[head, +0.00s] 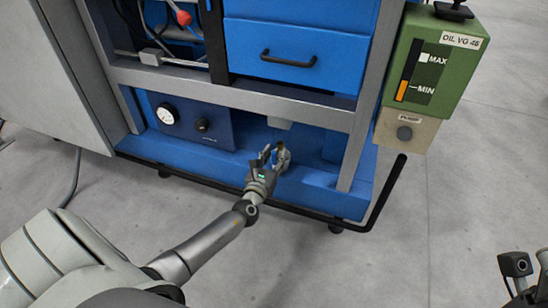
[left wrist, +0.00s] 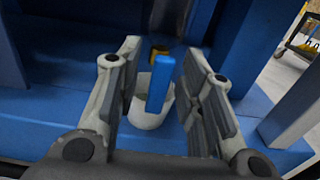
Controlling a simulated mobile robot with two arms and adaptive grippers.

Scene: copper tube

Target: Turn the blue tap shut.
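The blue tap handle (left wrist: 160,84) stands upright in the left wrist view, with a yellow brass part (left wrist: 158,52) behind its top. In the head view the handle (head: 274,157) is small and partly hidden by my gripper. My left gripper (head: 270,158) reaches into the low bay of the blue machine. In the left wrist view its two fingers (left wrist: 163,88) are spread, one on each side of the handle, with a visible gap on both sides. My right gripper (head: 528,264) is at the lower right edge of the head view, partly cut off.
A whitish round cup (left wrist: 150,112) sits below and around the handle's lower end. Grey frame posts and a crossbar (head: 235,97) border the bay. A black rail (head: 385,205) runs along the front. A green oil tank (head: 432,60) hangs at the right. The floor (head: 290,260) in front is clear.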

